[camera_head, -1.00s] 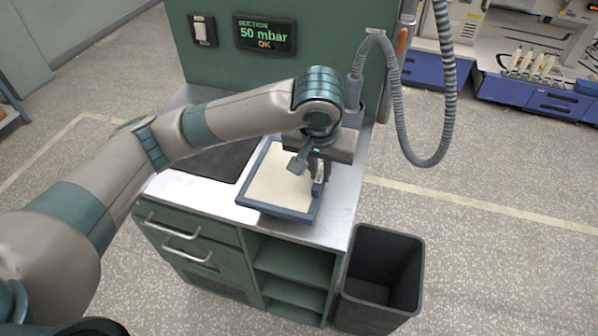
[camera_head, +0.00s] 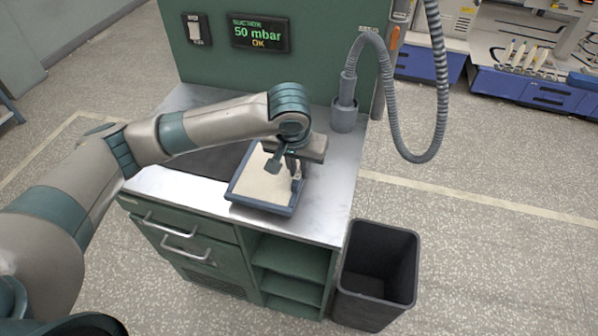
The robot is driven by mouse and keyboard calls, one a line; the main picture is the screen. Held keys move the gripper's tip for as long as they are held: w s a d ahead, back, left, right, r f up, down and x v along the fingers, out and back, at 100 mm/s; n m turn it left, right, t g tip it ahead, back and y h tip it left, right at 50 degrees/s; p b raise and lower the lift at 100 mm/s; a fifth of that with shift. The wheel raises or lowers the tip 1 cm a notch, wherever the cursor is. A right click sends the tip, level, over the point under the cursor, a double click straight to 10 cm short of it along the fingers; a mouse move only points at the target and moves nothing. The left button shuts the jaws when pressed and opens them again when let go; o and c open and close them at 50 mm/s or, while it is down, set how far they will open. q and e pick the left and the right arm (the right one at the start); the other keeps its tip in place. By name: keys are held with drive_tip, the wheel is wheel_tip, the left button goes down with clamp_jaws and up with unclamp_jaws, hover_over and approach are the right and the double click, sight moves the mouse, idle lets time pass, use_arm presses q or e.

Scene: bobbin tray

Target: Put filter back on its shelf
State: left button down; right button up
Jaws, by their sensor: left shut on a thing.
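The filter (camera_head: 259,185), a flat beige panel in a blue-grey frame, is over the metal worktop (camera_head: 330,200) of the green cabinet. My left gripper (camera_head: 296,178) points down at the frame's right side and is shut on it. The gripper and wrist cover part of the filter's right and far edges. I cannot tell whether the filter touches the worktop or is slightly above it. The open shelves (camera_head: 291,258) are in the cabinet front, below the worktop and right of the drawers; they look empty. My right gripper is not in view.
A dark bin (camera_head: 380,265) stands on the floor right of the shelves. A grey hose (camera_head: 395,120) loops from a socket (camera_head: 345,115) on the worktop's back right. A dark mat (camera_head: 205,164) lies left of the filter. Drawers (camera_head: 185,240) with handles are front left.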

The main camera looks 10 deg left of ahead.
use_arm(q)
drive_tip(key=shift+f, duration=1)
drive_tip(key=shift+f, duration=0.1)
drive_tip(key=c, duration=1.7)
unclamp_jaws()
drive_tip(key=shift+c, duration=0.2)
drive_tip(key=shift+r, duration=0.3)
drive_tip(key=b+v, duration=0.1)
drive_tip(key=v, duration=0.9)
drive_tip(key=shift+v, duration=0.8)
